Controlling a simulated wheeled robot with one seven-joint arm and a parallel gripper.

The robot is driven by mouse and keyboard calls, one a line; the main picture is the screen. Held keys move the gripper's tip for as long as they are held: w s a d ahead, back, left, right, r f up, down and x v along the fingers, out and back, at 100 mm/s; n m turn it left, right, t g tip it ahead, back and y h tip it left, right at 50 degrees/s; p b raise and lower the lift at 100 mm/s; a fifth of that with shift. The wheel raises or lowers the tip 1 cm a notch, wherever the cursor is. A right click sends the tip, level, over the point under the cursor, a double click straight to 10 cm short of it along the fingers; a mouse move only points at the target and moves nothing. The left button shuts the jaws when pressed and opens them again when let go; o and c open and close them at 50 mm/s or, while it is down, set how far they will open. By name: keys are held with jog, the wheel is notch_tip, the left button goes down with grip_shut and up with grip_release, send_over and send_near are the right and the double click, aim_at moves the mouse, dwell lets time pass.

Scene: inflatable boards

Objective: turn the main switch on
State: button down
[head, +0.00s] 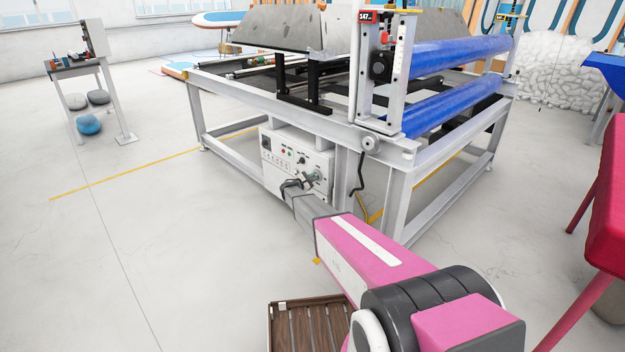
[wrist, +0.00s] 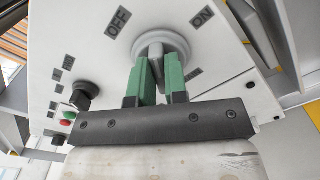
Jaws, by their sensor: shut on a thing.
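The main switch is a grey handle (wrist: 155,46) on a round white dial, set in a white control panel (wrist: 60,30). An OFF label (wrist: 118,21) is on the dial's left and an ON label (wrist: 202,17) on its right in the wrist view. The handle stands between the two labels; its exact angle is hard to tell. My gripper (wrist: 157,66) has its green fingers shut on the handle, one on each side. In the head view my gripper (head: 297,187) is at the control box (head: 275,152) and hides much of the switch.
A black knob (wrist: 84,95) and red and green buttons (wrist: 68,119) sit beside the dial. The box hangs under a grey machine frame (head: 230,95) with blue rollers (head: 455,53). A brown slatted crate (head: 273,325) is on the floor nearby.

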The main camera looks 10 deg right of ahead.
jog(key=m, duration=1)
jog(key=shift+s+f, duration=0.15)
jog(key=shift+f, duration=0.05)
jog(key=shift+m, duration=0.3)
jog(key=c, duration=1.1)
grip_release()
jog(key=shift+c, duration=0.2)
jog(key=v, duration=1)
jog(key=shift+s+a, duration=0.2)
jog(key=shift+a, duration=0.05)
